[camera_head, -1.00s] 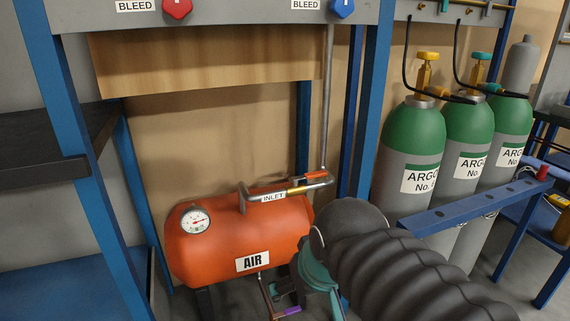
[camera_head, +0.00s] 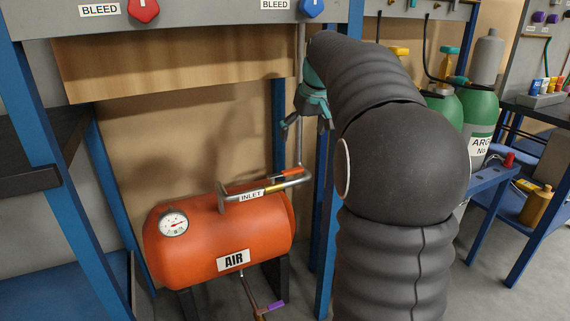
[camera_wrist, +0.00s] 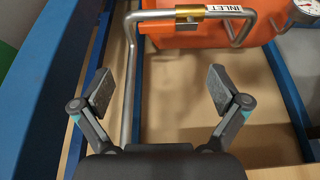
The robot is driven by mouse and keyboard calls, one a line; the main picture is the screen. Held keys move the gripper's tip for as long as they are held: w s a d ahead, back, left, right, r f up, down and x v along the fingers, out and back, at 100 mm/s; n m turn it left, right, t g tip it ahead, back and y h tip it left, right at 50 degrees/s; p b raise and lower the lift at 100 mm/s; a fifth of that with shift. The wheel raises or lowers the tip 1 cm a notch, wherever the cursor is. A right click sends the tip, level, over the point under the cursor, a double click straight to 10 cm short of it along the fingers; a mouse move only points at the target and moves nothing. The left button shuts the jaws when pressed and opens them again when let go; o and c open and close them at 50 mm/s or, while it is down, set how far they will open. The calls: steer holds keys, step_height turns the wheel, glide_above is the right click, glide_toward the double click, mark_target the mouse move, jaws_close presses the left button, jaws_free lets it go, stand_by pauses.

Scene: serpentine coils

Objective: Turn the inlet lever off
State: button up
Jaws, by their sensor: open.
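The inlet lever, a short orange-red handle (camera_head: 286,172), lies along the pipe by the brass valve (camera_head: 276,187) with the INLET label (camera_head: 250,194), above the orange AIR tank (camera_head: 220,238). My gripper (camera_head: 305,124) is above the inlet pipe in the head view, beside the vertical pipe. In the wrist view my gripper (camera_wrist: 159,88) has its fingers spread, with nothing between them.
A vertical grey pipe (camera_head: 299,135) and a blue post (camera_head: 329,215) stand near my gripper. A gauge (camera_head: 173,223) is on the tank, and a purple-handled valve (camera_head: 275,304) is below it. Red (camera_head: 143,9) and blue (camera_head: 312,8) BLEED knobs are above. Green argon cylinders (camera_head: 480,110) stand right.

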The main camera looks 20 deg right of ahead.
glide_toward(293, 170)
steer(key=x, duration=0.8)
steer(key=shift+w+b, duration=0.1)
steer(key=shift+b, duration=0.2)
steer(key=c, duration=1.7)
